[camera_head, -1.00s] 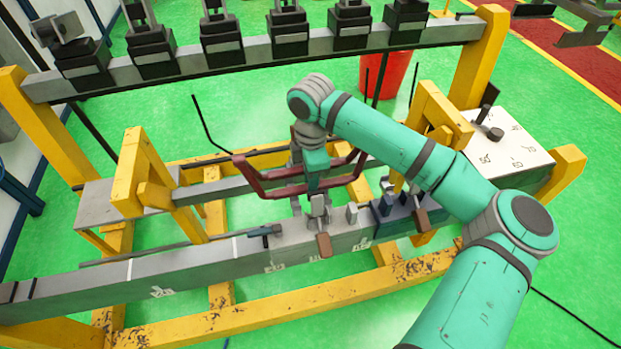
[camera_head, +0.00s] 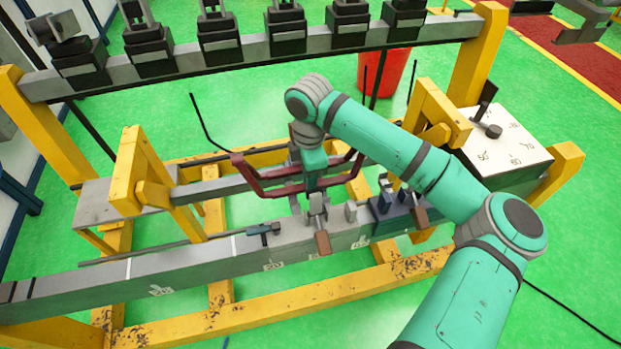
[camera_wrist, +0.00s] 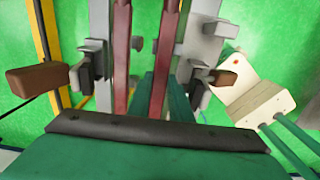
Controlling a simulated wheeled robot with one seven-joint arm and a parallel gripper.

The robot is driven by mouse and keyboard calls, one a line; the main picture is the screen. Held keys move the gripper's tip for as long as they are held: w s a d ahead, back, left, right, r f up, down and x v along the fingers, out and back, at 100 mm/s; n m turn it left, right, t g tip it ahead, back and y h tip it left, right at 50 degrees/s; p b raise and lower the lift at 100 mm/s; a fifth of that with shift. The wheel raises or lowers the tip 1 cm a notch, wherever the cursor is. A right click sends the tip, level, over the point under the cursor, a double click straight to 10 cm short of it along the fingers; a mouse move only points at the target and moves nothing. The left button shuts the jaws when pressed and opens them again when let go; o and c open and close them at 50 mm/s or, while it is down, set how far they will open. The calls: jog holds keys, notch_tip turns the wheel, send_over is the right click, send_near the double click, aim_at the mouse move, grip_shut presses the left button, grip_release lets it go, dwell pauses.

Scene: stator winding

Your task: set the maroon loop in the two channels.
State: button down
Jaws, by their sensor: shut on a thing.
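The maroon loop (camera_head: 275,191) is a long, narrow open frame with ends bent up. In the head view it lies across the middle of the bench, above and along the grey bars. My gripper (camera_head: 315,182) comes down from above and is shut on the loop near its middle. In the wrist view, two parallel maroon sides of the loop (camera_wrist: 122,50) run away from my gripper (camera_wrist: 148,98). Grey clamps with brown handles (camera_wrist: 35,80) stand on both sides. I cannot clearly make out the two channels or whether the loop touches them.
The yellow frame (camera_head: 130,180) has uprights left and right of the loop. A rail with several black fixtures (camera_head: 285,30) spans the back. A hammer-shaped tool (camera_head: 264,229) lies on the front grey beam (camera_head: 120,275). A white dial box (camera_head: 510,145) stands right; a red bin (camera_head: 383,75) is behind.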

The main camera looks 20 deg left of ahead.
jog(key=shift+f, duration=1.3)
jog(key=shift+w+f, duration=0.2)
jog(key=shift+f, duration=0.05)
jog(key=shift+d, duration=0.3)
jog(key=shift+s+a+f, duration=0.15)
jog(key=shift+s+a, duration=0.1)
jog(key=shift+a, duration=0.2)
jog(key=shift+s+f, duration=0.1)
jog(key=shift+f, duration=0.6)
jog(key=shift+w+d, duration=0.15)
jog(key=shift+w, duration=0.05)
jog(key=c, duration=1.3)
grip_release()
jog(key=shift+s, duration=0.1)
